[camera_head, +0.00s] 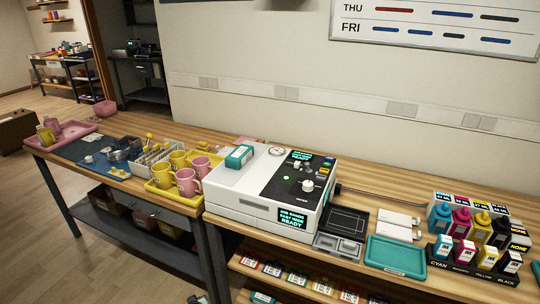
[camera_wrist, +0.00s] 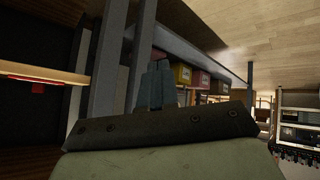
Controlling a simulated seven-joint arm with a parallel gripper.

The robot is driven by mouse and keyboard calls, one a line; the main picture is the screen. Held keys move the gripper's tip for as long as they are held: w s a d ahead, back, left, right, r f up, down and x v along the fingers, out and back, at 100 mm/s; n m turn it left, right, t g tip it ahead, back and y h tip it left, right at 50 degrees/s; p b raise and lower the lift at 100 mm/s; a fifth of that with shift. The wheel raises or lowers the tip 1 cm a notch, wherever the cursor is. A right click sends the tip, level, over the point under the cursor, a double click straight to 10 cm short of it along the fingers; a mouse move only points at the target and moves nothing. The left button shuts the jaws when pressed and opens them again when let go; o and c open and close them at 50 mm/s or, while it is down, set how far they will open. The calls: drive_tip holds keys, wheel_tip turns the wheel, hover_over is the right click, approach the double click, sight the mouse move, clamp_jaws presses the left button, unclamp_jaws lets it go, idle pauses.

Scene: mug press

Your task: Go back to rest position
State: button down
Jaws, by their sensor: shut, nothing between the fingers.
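My gripper (camera_wrist: 157,68) shows in the wrist view as two dark grey-blue fingers side by side, shut and empty, rising beyond a dark plate. It points under a workbench, past grey table legs. In the head view, my arm is not clearly visible; a small piece at the bottom edge is too cut off to identify.
The wrist view shows a grey bench leg (camera_wrist: 146,40) and coloured boxes (camera_wrist: 182,75) close by. In the head view, a white press (camera_head: 235,190) stands on the wooden bench between a yellow tray of mugs (camera_head: 163,190) and ink bottles (camera_head: 462,220). Floor (camera_head: 90,260) is open at left.

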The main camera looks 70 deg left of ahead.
drive_tip(key=w+d+f+m+t+h, duration=0.1)
drive_tip(key=w+d+f+m, duration=0.1)
drive_tip(key=w+d, duration=0.6)
drive_tip(key=w+d+f+m+t+h, duration=0.1)
drive_tip(key=w+d+f+h, duration=0.15)
drive_tip(key=w, duration=0.95)
drive_tip(key=w+d+f+m+t+h, duration=0.1)
drive_tip(key=w+d+m, duration=0.1)
drive_tip(key=w+d, duration=0.65)
drive_tip(key=w+d+f+m+h, duration=0.2)
drive_tip(key=w+d, duration=0.8)
drive_tip(key=d, duration=0.2)
drive_tip(key=w+d+f+m+h, duration=0.2)
drive_tip(key=w+d, duration=0.8)
drive_tip(key=d, duration=0.3)
drive_tip(key=d+m+g+h, duration=0.3)
drive_tip(key=d+m+g, duration=0.2)
drive_tip(key=d, duration=2.4)
drive_tip(key=s+d+r+m+g+y, duration=0.1)
drive_tip(key=s+d+r+m+g, duration=0.2)
drive_tip(key=s+d, duration=0.5)
drive_tip(key=s+d+r+m+g+y, duration=0.1)
drive_tip(key=s+d+r+m+g, duration=0.2)
drive_tip(key=s+d, duration=0.5)
drive_tip(key=shift+s+d+r, duration=0.4)
drive_tip(key=shift+d, duration=0.45)
drive_tip(key=shift+y, duration=0.25)
